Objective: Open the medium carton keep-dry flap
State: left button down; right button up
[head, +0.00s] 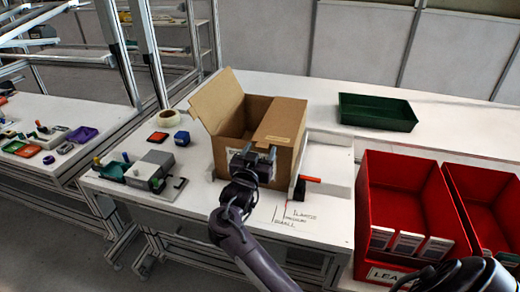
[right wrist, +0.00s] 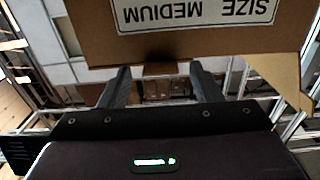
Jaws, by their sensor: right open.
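The brown cardboard carton (head: 232,125) stands on the white bench. One flap (head: 217,98) stands up and leans outward on its left side. Another flap (head: 282,117) lies across the right part of the top, and a dark opening shows between them. My right gripper (head: 254,158) is at the carton's near face, close to its upper edge. My left gripper is out of view.
A tape roll (head: 167,118), a blue box (head: 182,138) and a grey device (head: 151,168) stand left of the carton. A red-handled tool (head: 308,180) is close on its right. A green tray (head: 377,112) lies behind right; red bins (head: 405,190) stand at right.

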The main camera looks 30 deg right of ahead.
jog(key=shift+w+d, duration=0.2)
jog(key=shift+w, duration=0.05)
grip_shut()
jog(key=shift+d, duration=0.1)
